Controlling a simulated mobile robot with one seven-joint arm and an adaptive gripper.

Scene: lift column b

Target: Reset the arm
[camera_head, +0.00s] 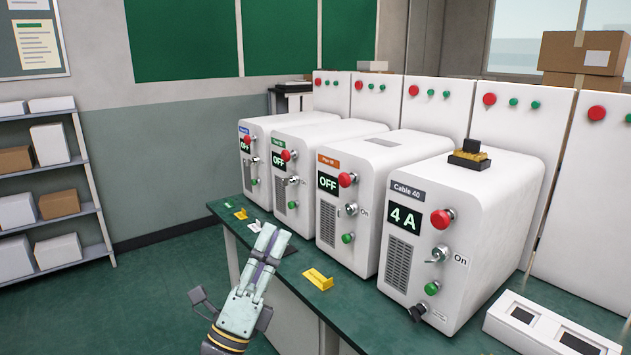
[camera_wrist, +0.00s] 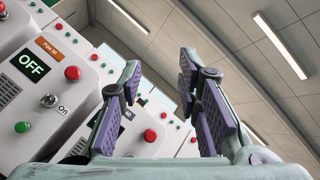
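My arm reaches up from the bottom of the head view, and my gripper (camera_head: 270,236) is raised in front of the green bench, left of the nearer machines. In the wrist view my gripper (camera_wrist: 158,72) has its two purple-padded fingers spread apart with nothing between them. The wrist camera is tilted, looking up past the machines to the ceiling. The gripper appears apart from the machines in the head view.
The green bench (camera_head: 480,335) carries white machines; the Cable 40 machine (camera_head: 465,215) reads 4 A, the others OFF. A white box with slots (camera_head: 545,325) sits at right. Shelves (camera_head: 45,225) stand left; floor between is clear.

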